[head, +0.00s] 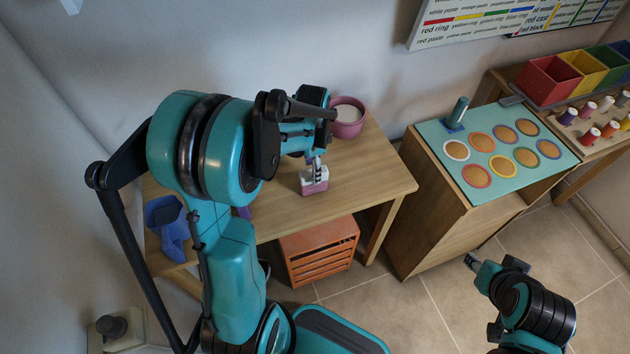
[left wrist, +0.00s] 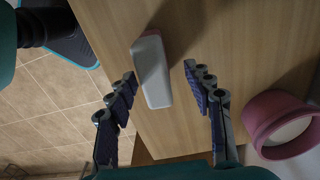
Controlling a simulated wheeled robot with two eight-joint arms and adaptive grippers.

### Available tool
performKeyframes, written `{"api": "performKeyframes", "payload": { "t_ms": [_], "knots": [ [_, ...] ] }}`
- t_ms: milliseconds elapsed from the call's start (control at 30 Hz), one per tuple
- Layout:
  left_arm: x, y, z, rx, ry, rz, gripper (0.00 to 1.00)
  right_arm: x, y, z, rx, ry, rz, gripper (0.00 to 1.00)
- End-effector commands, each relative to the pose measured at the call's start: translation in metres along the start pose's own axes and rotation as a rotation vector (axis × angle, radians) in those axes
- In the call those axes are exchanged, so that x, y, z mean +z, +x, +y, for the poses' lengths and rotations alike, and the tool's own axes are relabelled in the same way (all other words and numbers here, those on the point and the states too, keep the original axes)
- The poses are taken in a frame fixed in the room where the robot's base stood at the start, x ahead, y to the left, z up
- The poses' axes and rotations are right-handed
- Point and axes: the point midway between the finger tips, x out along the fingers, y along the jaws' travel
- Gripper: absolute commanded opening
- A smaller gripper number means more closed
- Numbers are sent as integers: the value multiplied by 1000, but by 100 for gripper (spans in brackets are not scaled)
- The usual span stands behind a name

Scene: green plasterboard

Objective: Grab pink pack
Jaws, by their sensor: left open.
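The pink pack (head: 314,187), pink with a white top, stands on the wooden table near its front edge. In the left wrist view the pack (left wrist: 152,72) shows its white top and a little pink side between my fingertips. My left gripper (head: 315,164) is over the pack, pointing down.
A pink pot (head: 348,128) with white contents stands behind the pack, right of my gripper in the wrist view. A blue scoop-like object (head: 170,228) is at the table's left. An orange crate (head: 320,252) sits below. A cabinet (head: 440,205) stands right.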

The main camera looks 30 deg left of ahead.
Motion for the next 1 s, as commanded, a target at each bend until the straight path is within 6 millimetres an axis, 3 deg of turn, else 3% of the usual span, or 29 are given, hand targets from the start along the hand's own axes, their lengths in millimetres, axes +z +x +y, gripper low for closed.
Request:
{"api": "performKeyframes", "payload": {
  "t_ms": [333, 567, 600, 800, 1000],
  "knots": [
    [1, 48, 7, -2, -2, 1, 52, 14, 19, 0, 0, 0, 0, 40],
    [1, 50, 7, -2, -2, 1, 52, 13, 19, 0, 0, 0, 0, 40],
    [1, 50, 7, -2, -2, 1, 49, 13, 19, 0, 0, 0, 0, 40],
    [1, 50, 7, -2, -2, 1, 0, 13, 19, 0, 0, 0, 0, 40],
    [1, 50, 7, -2, -2, 1, 0, 13, 19, 0, 0, 0, 0, 40]
  ]
}}
